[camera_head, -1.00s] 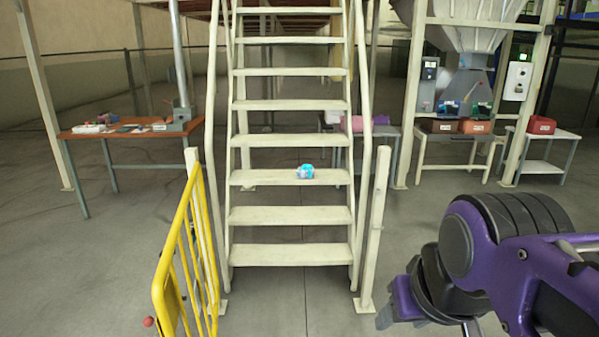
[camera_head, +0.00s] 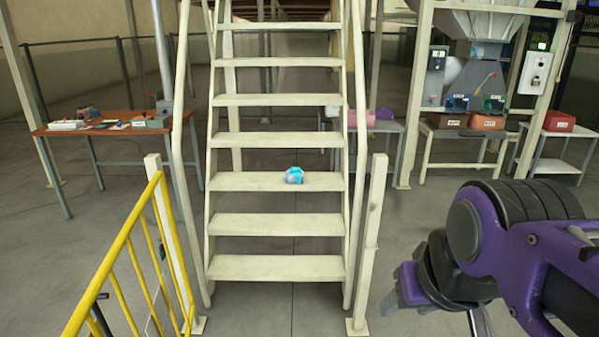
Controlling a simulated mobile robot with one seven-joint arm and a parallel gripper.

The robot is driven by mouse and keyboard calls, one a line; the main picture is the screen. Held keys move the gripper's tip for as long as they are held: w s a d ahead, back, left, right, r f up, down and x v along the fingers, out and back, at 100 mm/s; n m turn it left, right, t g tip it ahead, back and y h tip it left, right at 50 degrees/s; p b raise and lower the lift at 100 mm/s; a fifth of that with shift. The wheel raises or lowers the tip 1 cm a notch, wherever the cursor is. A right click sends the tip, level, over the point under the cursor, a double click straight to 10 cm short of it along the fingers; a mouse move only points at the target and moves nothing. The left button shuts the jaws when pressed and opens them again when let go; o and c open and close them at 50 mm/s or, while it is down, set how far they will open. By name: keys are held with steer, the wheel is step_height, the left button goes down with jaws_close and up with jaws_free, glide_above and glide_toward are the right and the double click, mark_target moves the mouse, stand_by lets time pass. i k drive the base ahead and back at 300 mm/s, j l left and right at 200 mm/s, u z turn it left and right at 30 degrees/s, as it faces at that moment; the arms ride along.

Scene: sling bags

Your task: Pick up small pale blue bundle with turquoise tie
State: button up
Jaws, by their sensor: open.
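The small pale blue bundle with the turquoise tie (camera_head: 294,175) rests on a tread of the cream stairs (camera_head: 278,225), the third from the bottom, right of the tread's middle. It is small in view, so the tie's details are hard to make out. My folded purple and black arm fills the lower right. My gripper (camera_head: 408,287) shows only in part at the arm's left end, low and well to the right of the bundle. It is open, apart from the bundle and nearer to me; nothing shows in it.
A yellow railing (camera_head: 125,260) stands at the lower left, and a cream post (camera_head: 370,245) stands right of the stairs. An orange-topped table (camera_head: 110,128) is at the back left. Benches with boxes (camera_head: 487,122) are at the back right. Floor before the stairs is clear.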

mark_target(294, 175)
steer(key=i+j, duration=0.1)
steer(key=i, duration=1.05)
steer(key=i+j, duration=0.2)
steer(key=i, duration=0.3)
steer(key=i+j, duration=0.25)
steer(key=i, duration=0.25)
